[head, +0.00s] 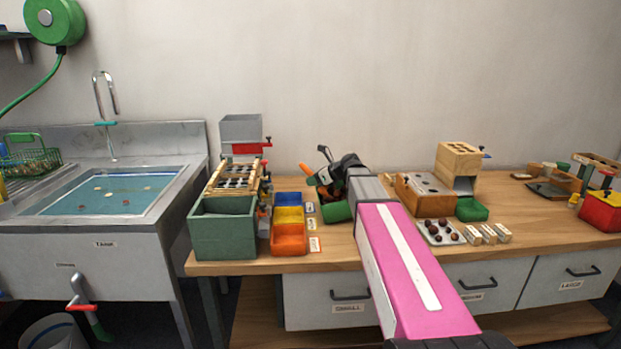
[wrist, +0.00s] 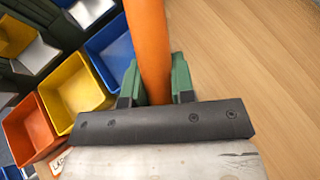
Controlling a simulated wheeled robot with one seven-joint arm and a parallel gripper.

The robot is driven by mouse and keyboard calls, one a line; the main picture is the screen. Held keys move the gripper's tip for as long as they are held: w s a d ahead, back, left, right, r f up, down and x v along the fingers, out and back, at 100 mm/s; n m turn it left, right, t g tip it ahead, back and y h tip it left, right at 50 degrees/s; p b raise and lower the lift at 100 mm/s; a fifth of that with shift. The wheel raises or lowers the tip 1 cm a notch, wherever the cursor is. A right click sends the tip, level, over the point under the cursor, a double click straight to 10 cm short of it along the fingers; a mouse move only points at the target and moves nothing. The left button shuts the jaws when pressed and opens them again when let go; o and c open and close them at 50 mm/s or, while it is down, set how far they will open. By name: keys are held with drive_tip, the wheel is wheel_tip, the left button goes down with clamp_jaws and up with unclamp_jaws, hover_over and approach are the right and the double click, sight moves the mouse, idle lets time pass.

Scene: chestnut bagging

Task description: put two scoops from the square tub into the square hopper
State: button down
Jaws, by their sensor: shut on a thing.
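My gripper (wrist: 157,85) has its green fingers shut on an orange handle (wrist: 148,40), which I take to be the scoop's; the scoop's bowl is not clearly seen. In the head view my gripper (head: 322,178) is above the table, right of the small bins, partly hidden by my arm. A dark green square tub (head: 222,235) stands at the table's front left corner; its contents cannot be made out. A grey square hopper (head: 241,128) with a red part below it stands behind the tub, to the left of my gripper.
Blue (head: 288,198), yellow (head: 289,215) and orange (head: 288,240) bins stand between tub and gripper. A slatted wooden rack (head: 234,178) lies between tub and hopper. A wooden dispenser (head: 458,160) and a chestnut tray (head: 440,233) are to the right. A sink (head: 105,195) is far left.

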sight(327, 193)
drive_tip(key=shift+g+h, duration=0.6)
drive_tip(key=shift+h, duration=0.2)
drive_tip(key=s+d+f, duration=0.2)
drive_tip(key=f, duration=0.1)
drive_tip(key=shift+s+d+f, duration=0.15)
drive_tip(key=shift+s+d, duration=0.05)
drive_tip(key=shift+d, duration=0.2)
drive_tip(key=shift+s+d+f+g+h, duration=0.15)
drive_tip(key=shift+s+d+g+h, duration=0.1)
drive_tip(key=shift+s+d+h, duration=0.2)
drive_tip(key=shift+s+d+f+g+h, duration=0.15)
drive_tip(key=shift+s+d+g+h, duration=0.15)
drive_tip(key=shift+d, duration=0.25)
drive_tip(key=r, duration=0.1)
drive_tip(key=h, duration=0.1)
drive_tip(key=r+g+h, duration=0.1)
drive_tip(key=shift+w+a+r, duration=0.3)
drive_tip(key=shift+a+r, duration=0.05)
drive_tip(key=shift+w+a+r+g+h, duration=0.15)
drive_tip(key=shift+w+r+h, duration=0.15)
drive_tip(key=shift+r, duration=0.35)
drive_tip(key=shift+w+a+r+g+h, duration=0.1)
drive_tip(key=shift+w+a+r+h, duration=0.1)
drive_tip(key=shift+r+h, duration=0.3)
drive_tip(key=shift+r+y, duration=0.15)
drive_tip(key=shift+y, duration=0.1)
